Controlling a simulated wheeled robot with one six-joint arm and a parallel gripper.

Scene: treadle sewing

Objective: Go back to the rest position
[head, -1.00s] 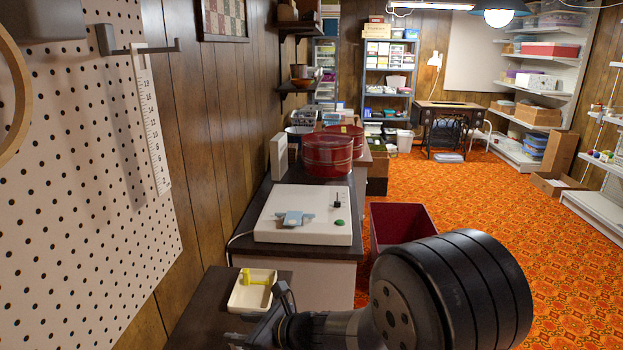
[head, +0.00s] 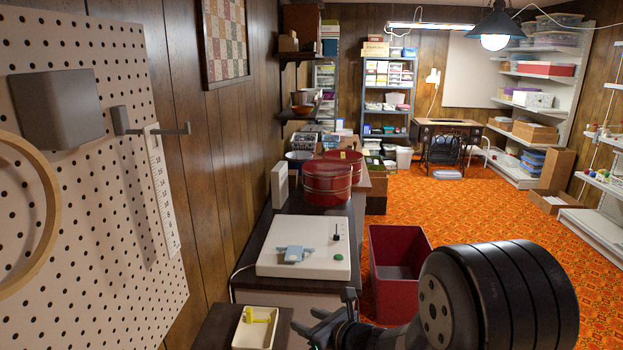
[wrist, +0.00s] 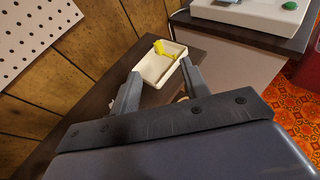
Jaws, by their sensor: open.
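My gripper (head: 324,314) is at the bottom of the head view, to the right of a small cream tray (head: 240,338). Its fingers are apart with nothing between them. In the wrist view, the two fingertips (wrist: 161,72) point toward the tray (wrist: 150,70), which lies beyond them on a dark brown surface. A yellow object (wrist: 160,47) lies in the tray's far end. It also shows in the head view (head: 262,318). The dark body of my wrist covers the lower part of the wrist view.
A white device (head: 305,262) with a green knob and a round red tin (head: 327,183) stand on the dark counter beyond. A red bin (head: 385,290) stands on the orange carpet, near my arm. A pegboard (head: 120,220) lines the left wall. Open carpet lies at right.

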